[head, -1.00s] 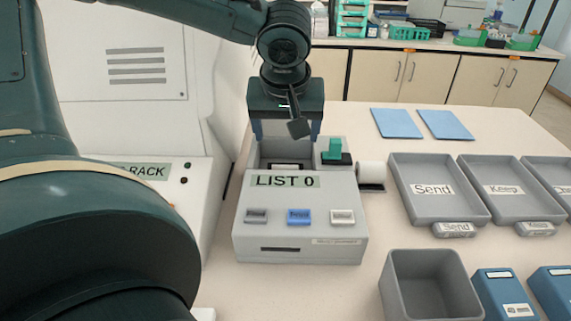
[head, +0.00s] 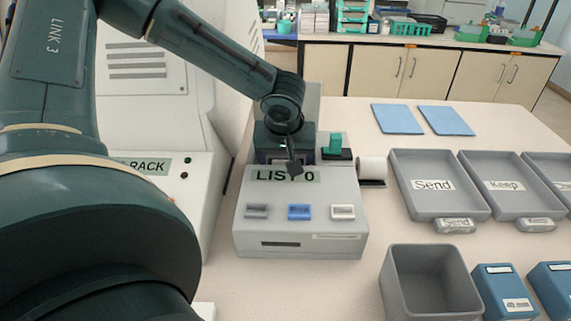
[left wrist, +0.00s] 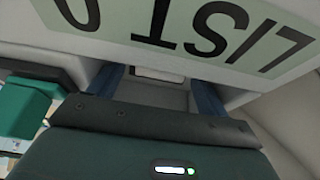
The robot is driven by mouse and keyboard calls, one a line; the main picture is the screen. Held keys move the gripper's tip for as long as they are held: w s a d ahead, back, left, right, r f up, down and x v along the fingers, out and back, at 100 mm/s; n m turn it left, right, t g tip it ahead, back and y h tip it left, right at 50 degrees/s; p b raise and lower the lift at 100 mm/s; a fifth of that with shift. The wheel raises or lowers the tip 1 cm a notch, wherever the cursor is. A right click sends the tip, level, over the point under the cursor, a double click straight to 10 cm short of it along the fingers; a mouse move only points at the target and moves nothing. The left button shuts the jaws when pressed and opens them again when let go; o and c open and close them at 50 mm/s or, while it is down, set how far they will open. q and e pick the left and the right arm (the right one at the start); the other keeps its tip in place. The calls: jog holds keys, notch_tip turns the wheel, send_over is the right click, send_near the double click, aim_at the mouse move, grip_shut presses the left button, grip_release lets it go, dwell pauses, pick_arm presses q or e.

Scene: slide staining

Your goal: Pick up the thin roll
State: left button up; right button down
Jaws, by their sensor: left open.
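My left gripper (head: 284,158) is down at the open bay behind the sloped front of the grey label printer (head: 300,245) marked LIST 0. In the left wrist view its two fingers (left wrist: 160,86) are apart and reach into the bay. A small pale piece (left wrist: 159,73), perhaps the thin roll, shows between them at the far side; I cannot tell if the fingers touch it. In the head view the gripper hides the bay's inside. A wider white roll (head: 372,168) sits on a dark holder right of the printer. My right gripper is not in view.
A green lever (head: 335,145) on a black block stands close right of the gripper. The white rack machine (head: 150,205) is left. Grey trays (head: 435,203) marked Send and Keep, a grey bin (head: 430,285) and blue boxes (head: 505,292) are right. Blue mats (head: 397,120) lie behind.

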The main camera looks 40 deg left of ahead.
pick_arm(q)
jog(key=shift+c, duration=0.5)
jog(key=c, duration=1)
jog(key=shift+o, duration=0.2)
